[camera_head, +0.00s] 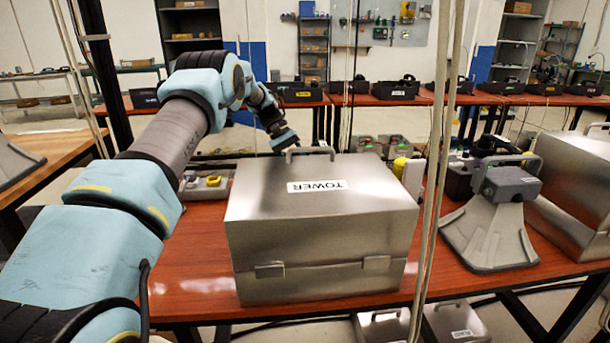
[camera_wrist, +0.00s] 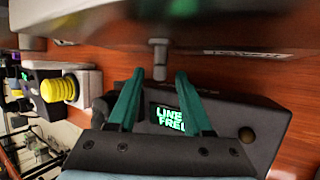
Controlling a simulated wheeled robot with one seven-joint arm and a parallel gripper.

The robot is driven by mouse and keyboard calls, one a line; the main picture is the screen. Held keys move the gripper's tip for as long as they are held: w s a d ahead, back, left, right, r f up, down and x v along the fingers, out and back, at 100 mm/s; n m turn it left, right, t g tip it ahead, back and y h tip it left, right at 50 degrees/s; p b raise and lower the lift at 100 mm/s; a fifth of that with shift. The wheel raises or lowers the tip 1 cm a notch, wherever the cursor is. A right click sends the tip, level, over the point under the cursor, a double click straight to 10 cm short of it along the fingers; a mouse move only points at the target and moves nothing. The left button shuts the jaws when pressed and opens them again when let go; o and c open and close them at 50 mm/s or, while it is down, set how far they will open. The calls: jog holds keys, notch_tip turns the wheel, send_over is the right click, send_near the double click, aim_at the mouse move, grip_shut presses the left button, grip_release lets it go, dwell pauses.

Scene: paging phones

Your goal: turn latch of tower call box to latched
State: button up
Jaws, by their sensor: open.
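The tower call box (camera_head: 320,225) is a silver metal case with a TOWER label and a top handle (camera_head: 310,151), standing on the red-brown table. Two metal tabs show on its front. My arm reaches over to its far side, where the box hides my fingertips in the head view. In the wrist view, my gripper (camera_wrist: 158,74) is open, with two teal fingers. A small grey stem with a rounded head (camera_wrist: 160,50), perhaps the latch, stands out from the metal face above. Its lower end sits at or between the fingertips; contact is unclear.
A black unit with a lit LINE FREE display (camera_wrist: 170,118) lies just behind my fingers. A yellow ribbed knob (camera_wrist: 58,90) on a white block is at left. A grey horn (camera_head: 490,235) stands right of the box. Cables hang in front.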

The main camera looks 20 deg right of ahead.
jog(key=shift+x, duration=1.15)
grip_shut()
jog(key=shift+r, duration=0.1)
